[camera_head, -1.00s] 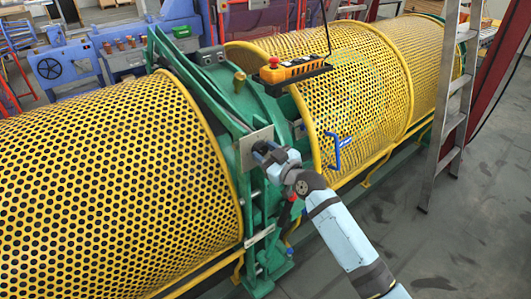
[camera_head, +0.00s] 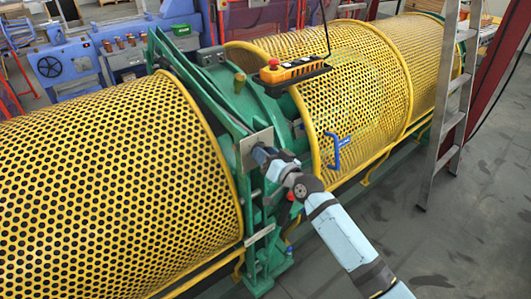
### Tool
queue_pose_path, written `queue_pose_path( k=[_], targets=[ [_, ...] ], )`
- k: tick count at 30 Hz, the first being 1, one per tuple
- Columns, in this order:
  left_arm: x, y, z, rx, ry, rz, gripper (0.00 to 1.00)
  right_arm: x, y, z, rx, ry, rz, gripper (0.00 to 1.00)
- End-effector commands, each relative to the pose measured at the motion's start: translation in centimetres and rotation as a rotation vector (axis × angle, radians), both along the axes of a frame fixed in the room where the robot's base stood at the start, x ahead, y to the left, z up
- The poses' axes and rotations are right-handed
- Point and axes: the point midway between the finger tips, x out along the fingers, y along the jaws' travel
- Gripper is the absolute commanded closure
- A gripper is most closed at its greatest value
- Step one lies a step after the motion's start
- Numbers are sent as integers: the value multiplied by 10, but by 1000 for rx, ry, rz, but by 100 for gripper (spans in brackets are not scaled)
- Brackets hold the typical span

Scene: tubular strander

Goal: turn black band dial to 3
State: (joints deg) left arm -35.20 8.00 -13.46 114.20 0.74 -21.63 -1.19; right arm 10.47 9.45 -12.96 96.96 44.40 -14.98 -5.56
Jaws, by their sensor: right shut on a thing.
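My right gripper (camera_head: 262,155) is at a grey metal plate (camera_head: 254,140) on the green machine frame (camera_head: 222,100), between two yellow perforated guards. My arm reaches it from the lower right. The gripper is shut on a small part at the face of the plate, seemingly the black band dial. The gripper hides most of that part, so its band and any numbers cannot be read. My left gripper is not in view.
A yellow perforated guard (camera_head: 110,190) fills the left, and another guard (camera_head: 360,80) stands at the right with a blue handle (camera_head: 337,150). A ladder (camera_head: 455,105) stands at right, beside clear floor.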

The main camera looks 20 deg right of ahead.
Motion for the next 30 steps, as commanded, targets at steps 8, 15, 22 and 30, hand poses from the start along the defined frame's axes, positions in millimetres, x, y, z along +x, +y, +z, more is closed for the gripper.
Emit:
queue_pose_path(
  k=[8, 15, 22, 30],
  targets=[
    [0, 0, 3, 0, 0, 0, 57, 0, 0, 0, 102, 38, 0, 81],
    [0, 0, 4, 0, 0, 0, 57, 0, 0, 0, 131, 48, 0, 81],
    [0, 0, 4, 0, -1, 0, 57, 0, 0, 0, 131, 48, 0, 81],
    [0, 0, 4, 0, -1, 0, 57, 0, 0, 0, 130, 48, 0, 32]
  ],
)
